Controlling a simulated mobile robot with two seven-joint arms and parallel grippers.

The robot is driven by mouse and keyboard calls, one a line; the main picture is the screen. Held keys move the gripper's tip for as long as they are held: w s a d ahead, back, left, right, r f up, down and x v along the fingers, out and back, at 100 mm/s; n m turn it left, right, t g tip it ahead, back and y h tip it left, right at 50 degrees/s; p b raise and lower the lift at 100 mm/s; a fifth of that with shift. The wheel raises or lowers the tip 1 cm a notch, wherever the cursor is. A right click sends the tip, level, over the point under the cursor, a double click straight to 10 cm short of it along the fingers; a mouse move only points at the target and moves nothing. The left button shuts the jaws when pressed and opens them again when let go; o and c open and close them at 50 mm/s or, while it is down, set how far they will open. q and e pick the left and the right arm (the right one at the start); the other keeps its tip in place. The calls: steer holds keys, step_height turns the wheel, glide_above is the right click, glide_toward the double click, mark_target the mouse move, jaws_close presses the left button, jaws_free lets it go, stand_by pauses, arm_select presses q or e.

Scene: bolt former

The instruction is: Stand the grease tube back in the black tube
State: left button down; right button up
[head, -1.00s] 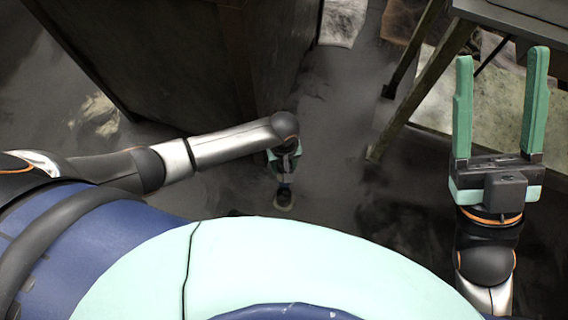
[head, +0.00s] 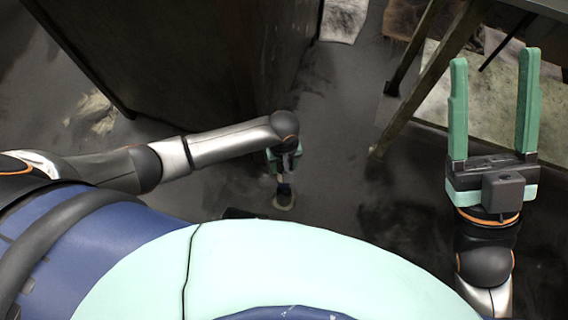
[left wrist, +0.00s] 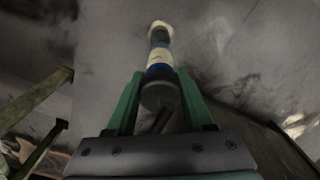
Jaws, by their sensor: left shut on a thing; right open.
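My left gripper (head: 283,158) hangs low over the floor near the middle of the head view, small and partly hidden by its own wrist. It is shut on the grease tube (head: 284,190), which points down and away from it. In the left wrist view the tube (left wrist: 160,57) shows a dark rounded near end between the green fingers (left wrist: 160,92), blue and cream bands, and a pale far end. My right gripper (head: 493,105) is open and empty at the right. I cannot clearly make out the black tube in either view.
A tall dark cabinet (head: 190,60) stands at the upper left, close to my left arm. A table with a slanted leg (head: 425,85) is at the upper right, near my right gripper. A dark shape (head: 238,212) shows at my body's edge; I cannot tell what it is. Grey floor lies between.

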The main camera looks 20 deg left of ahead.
arm_select(q)
steer(key=shift+f+b, duration=0.95)
steer(key=shift+b, duration=0.2)
steer(key=shift+p, duration=0.5)
steer(key=shift+f, duration=0.45)
steer(key=shift+f+b, duration=1.15)
steer(key=shift+f, duration=0.75)
steer(key=shift+d+p, duration=0.1)
steer(key=shift+p, duration=0.3)
steer(key=shift+f, duration=0.1)
stand_by(0.4)
